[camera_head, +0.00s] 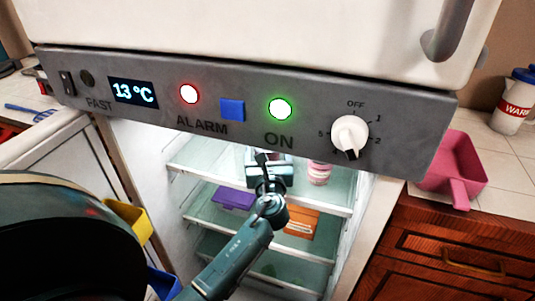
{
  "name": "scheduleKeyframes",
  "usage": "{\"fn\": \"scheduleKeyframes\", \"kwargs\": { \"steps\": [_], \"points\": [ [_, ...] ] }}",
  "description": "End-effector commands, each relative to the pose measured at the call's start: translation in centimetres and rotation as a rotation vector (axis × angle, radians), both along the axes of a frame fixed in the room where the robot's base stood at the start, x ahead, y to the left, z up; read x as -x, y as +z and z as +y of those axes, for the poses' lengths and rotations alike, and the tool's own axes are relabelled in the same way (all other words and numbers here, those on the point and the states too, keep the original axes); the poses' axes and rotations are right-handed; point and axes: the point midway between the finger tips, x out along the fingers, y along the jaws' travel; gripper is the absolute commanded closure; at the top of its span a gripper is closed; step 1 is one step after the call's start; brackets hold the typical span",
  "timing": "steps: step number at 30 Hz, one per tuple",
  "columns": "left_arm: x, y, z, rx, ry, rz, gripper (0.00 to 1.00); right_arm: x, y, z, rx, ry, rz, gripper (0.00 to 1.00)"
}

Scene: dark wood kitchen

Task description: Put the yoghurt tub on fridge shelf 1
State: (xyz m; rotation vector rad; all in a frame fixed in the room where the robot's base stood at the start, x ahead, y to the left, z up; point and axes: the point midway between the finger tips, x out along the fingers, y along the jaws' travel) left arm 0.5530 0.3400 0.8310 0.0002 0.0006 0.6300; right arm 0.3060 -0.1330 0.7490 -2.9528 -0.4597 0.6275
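The fridge below the control panel is open, with its inside lit. Its upper glass shelf (205,160) has a small pink and white tub (319,173) on its right side, perhaps the yoghurt tub; no label is readable. My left gripper (264,158) reaches into the fridge at the upper shelf, to the left of this tub and apart from it. Its fingers are small and partly hidden by the wrist, so I cannot tell whether they are open or hold something pale. My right gripper is not in view.
A purple box (234,197) and an orange box (301,224) lie on the shelf below. The control panel (230,138) overhangs the opening closely.

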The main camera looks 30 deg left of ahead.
Motion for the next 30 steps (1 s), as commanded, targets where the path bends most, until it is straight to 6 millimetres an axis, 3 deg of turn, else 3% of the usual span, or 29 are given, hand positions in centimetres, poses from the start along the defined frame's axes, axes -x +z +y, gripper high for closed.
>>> {"fn": "scheduleKeyframes", "kwargs": {
  "steps": [7, 21, 30],
  "points": [
    [1.2, 0.2, -0.9, 0.0, -0.002, 0.002, 0.21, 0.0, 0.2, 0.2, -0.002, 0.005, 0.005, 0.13],
    [8.6, 0.2, -6.3, 0.001, -0.001, 0.002, 0.21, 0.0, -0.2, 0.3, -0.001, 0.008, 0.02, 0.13],
    [9.8, 0.3, -7.1, 0.0, 0.0, 0.0, 0.21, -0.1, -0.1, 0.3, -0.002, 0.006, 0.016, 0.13]
  ]
}}
